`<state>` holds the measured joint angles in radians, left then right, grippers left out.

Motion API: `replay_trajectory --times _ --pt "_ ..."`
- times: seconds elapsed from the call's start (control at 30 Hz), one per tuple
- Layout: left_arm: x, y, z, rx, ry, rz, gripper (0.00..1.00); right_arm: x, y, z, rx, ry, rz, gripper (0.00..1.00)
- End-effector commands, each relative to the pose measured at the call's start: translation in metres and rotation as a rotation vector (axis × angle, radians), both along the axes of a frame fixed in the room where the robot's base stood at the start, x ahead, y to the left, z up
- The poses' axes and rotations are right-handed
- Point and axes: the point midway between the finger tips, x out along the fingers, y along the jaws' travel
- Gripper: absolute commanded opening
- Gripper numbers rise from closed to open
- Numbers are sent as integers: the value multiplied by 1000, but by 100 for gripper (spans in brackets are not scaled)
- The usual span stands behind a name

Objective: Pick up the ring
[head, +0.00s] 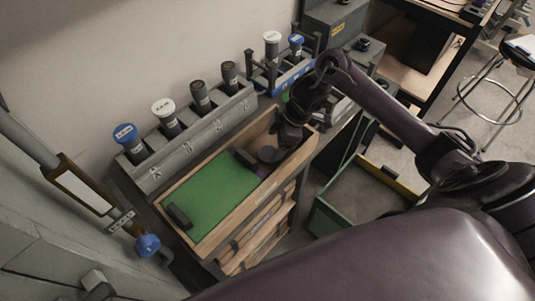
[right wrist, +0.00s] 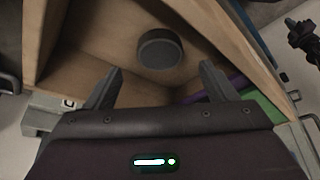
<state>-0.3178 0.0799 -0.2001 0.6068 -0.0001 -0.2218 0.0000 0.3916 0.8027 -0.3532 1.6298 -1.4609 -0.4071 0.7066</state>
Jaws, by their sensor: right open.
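A dark round, thick disc-like piece, which I take for the ring, lies in the open wooden compartment (head: 300,150). It shows in the head view (head: 267,155) and in the right wrist view (right wrist: 160,48); I cannot make out a hole in it. My right gripper (right wrist: 160,76) is open and empty, its two fingers pointing at the compartment with the ring ahead between them. In the head view the right gripper (head: 288,138) hangs over the compartment, close to the ring's right. My left gripper is not in view.
A green panel (head: 213,190) with dark handles covers the near part of the wooden box. A grey rack (head: 200,135) with several capped cylinders stands behind it. A blue-fronted rack (head: 290,78) stands beyond. An open green-edged bin (head: 325,218) is on the floor at right.

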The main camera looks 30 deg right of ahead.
Motion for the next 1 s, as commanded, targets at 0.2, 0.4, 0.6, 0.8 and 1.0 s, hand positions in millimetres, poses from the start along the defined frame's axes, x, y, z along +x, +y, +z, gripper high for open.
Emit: replay_trajectory --times 0.2,0.4,0.6,0.8,1.0 --pt "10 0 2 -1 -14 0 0 2 11 -31 2 2 -1 78" --pt "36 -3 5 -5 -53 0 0 4 14 -40 0 0 1 78" --pt "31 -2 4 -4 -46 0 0 4 14 -40 -1 -1 1 72" --pt "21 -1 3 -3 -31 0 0 5 14 -40 -1 -1 1 45" --pt "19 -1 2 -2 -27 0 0 5 14 -39 0 -2 0 25"
